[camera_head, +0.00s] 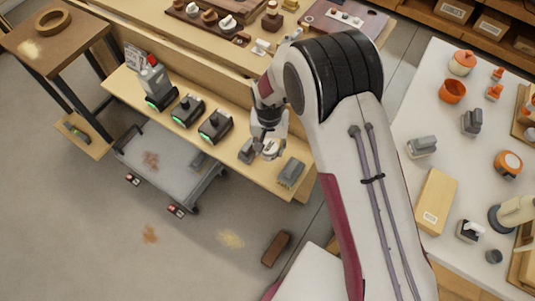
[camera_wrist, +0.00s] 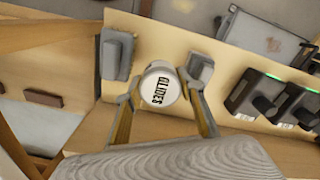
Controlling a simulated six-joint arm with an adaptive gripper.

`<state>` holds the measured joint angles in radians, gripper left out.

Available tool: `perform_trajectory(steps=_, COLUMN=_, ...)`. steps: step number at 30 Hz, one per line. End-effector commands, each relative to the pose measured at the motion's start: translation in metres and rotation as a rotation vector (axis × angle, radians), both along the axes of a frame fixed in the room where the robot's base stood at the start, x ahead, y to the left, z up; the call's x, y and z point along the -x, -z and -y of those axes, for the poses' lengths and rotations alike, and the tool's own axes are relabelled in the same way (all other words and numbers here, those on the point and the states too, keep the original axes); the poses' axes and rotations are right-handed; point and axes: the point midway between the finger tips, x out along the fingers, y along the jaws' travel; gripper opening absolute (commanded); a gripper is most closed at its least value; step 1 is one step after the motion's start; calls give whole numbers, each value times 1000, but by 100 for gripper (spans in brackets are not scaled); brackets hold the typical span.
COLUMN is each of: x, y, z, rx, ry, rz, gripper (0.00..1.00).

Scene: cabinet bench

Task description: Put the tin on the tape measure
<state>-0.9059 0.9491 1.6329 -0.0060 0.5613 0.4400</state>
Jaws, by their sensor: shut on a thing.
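The tin is a round can with a white lid and dark lettering (camera_wrist: 160,86); it also shows small in the head view (camera_head: 270,147). My gripper (camera_wrist: 161,98) is shut on it, one finger at each side. Whether the tin touches the bench is hard to tell. A larger grey ridged block (camera_head: 290,172) and a smaller grey piece (camera_head: 247,152) lie on the wooden bench, on either side of the tin. They show in the wrist view too, the block (camera_wrist: 117,55) left and the piece (camera_wrist: 200,67) right. I cannot tell surely which thing is the tape measure.
Dark devices with green lights (camera_head: 214,124) stand left along the bench (camera_head: 128,85). A grey cart (camera_head: 165,160) stands below its front edge. The white table (camera_head: 400,185) at right holds orange pots, grey items and a cardboard box (camera_head: 435,200).

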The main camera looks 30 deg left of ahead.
Motion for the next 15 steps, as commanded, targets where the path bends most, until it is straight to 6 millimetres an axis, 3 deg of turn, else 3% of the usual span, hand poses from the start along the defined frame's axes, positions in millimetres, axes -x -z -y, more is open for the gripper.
perform_trajectory(steps=6, x=0, y=19, z=0, rx=0, ry=0, rz=0, gripper=2)
perform_trajectory(steps=15, x=0, y=21, z=0, rx=0, ry=0, rz=1, gripper=2)
